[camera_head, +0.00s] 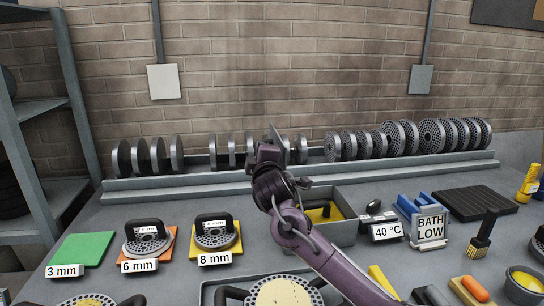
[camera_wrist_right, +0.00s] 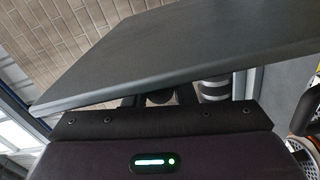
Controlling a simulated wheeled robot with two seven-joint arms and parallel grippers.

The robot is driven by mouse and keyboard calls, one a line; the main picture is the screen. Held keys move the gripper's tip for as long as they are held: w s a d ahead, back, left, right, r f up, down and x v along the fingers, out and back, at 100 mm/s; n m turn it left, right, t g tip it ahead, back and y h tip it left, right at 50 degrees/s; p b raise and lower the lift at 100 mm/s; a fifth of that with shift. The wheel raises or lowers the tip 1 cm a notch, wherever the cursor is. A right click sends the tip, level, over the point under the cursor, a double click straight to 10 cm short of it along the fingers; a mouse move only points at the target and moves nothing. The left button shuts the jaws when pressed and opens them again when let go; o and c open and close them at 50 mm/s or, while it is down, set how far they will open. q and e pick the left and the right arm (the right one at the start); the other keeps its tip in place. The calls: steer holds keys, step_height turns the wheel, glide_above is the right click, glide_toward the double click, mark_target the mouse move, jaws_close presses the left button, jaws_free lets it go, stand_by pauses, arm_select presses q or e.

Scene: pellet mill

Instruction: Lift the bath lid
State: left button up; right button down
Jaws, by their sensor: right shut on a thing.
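The bath (camera_head: 345,232) is a grey open box on the bench, right of centre in the head view, with yellow material inside. The bath lid (camera_wrist_right: 170,55) is a flat dark grey plate, tilted across the right wrist view. My right gripper (camera_head: 272,148) is shut on the lid and holds it up, above and left of the bath. In the head view the lid is mostly hidden or seen nearly edge-on at the gripper. The fingertips are hardly visible in the wrist view. My left gripper is not in view.
A rack of several round dies (camera_head: 355,145) runs along the brick wall behind. A 40 °C display (camera_head: 386,231) and a BATH LOW sign (camera_head: 430,228) stand right of the bath.

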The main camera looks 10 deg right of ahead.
steer(key=shift+a+f+n, duration=0.3)
steer(key=shift+a+f, duration=0.1)
steer(key=shift+a, duration=0.2)
steer(key=c, duration=1.3)
jaws_free()
steer(key=shift+o, duration=0.2)
steer(key=shift+r, duration=0.1)
steer(key=shift+s+d, duration=0.1)
steer(key=s+b, duration=0.3)
steer(key=s, duration=0.4)
steer(key=shift+s+b, duration=0.3)
steer(key=shift+s, duration=0.05)
steer(key=shift+d, duration=0.1)
